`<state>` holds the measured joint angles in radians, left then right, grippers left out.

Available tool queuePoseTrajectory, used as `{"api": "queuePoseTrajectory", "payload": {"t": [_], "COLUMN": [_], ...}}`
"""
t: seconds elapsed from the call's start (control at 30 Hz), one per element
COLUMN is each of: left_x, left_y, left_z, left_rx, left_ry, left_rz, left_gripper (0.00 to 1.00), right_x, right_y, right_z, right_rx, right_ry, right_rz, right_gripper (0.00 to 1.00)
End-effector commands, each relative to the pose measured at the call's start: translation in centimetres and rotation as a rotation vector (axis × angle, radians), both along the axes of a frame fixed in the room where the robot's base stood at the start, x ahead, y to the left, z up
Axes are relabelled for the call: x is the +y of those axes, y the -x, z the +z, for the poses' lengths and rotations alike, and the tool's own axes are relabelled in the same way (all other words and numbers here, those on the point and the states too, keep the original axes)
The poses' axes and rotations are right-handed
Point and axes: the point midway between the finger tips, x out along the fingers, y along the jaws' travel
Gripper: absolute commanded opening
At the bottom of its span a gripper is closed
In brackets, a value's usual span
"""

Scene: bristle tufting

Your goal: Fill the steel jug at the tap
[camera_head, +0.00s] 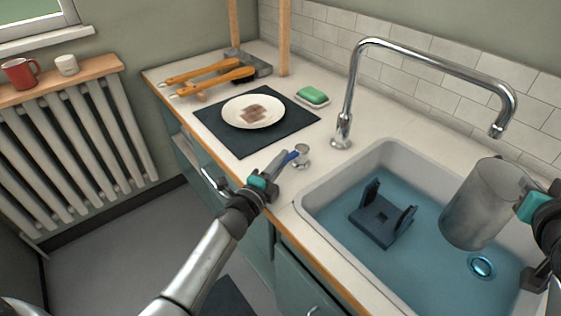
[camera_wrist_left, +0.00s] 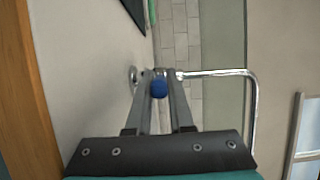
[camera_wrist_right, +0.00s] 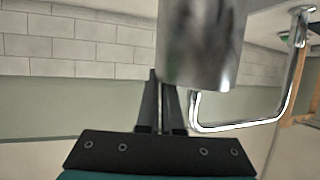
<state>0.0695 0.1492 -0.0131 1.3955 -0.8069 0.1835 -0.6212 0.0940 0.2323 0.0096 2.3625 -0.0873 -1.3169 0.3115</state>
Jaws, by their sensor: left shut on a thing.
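The steel jug (camera_head: 480,203) hangs over the right part of the sink, its top just below the tap's spout (camera_head: 500,128). No water stream shows at the spout. My right gripper (camera_head: 527,200) is shut on the jug at its right side; the jug also shows large in the right wrist view (camera_wrist_right: 200,45). The jug's inside is hidden. My left gripper (camera_head: 284,160) is shut on the blue-tipped tap lever (camera_head: 293,156), beside its round chrome base (camera_head: 302,153) on the counter. The blue knob (camera_wrist_left: 159,88) sits between the fingers in the left wrist view.
The sink (camera_head: 312,205) has a blue bottom with a dark rack (camera_head: 382,222) and a drain (camera_head: 481,266). A plate (camera_head: 253,111) on a dark mat (camera_head: 222,135), a green soap (camera_head: 312,95) and brushes (camera_head: 215,75) lie on the counter further left.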

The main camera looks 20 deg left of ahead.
Motion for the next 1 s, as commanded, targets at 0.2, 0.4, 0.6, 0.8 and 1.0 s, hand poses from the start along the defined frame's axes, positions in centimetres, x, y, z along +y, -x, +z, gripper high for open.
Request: {"api": "queuePoseTrajectory", "payload": {"t": [0.2, 0.4, 0.6, 0.8, 1.0], "left_x": [0.03, 0.03, 0.10, 0.36, 0.95], "left_y": [0.01, 0.01, -0.07, -0.40, -0.93], "left_z": [-0.01, -0.01, 0.00, 0.04, 0.05], "left_rx": [0.000, 0.000, 0.000, -0.004, -0.003], "left_ry": [0.000, 0.000, -0.002, -0.006, -0.006], "left_rz": [0.000, 0.000, -0.011, -0.074, -0.183], "left_gripper": [0.00, 0.00, 0.00, 0.00, 0.00], "right_x": [0.00, 0.00, 0.00, 0.00, 0.00], "right_y": [-0.02, -0.02, -0.02, -0.02, -0.02], "right_z": [0.14, 0.14, 0.14, 0.14, 0.14], "right_rx": [-0.004, -0.004, -0.004, -0.004, -0.004], "right_ry": [0.000, 0.000, 0.000, 0.000, 0.000], "right_rz": [0.000, 0.000, 0.000, 0.000, 0.000], "right_gripper": [0.00, 0.00, 0.00, 0.00, 0.00]}}
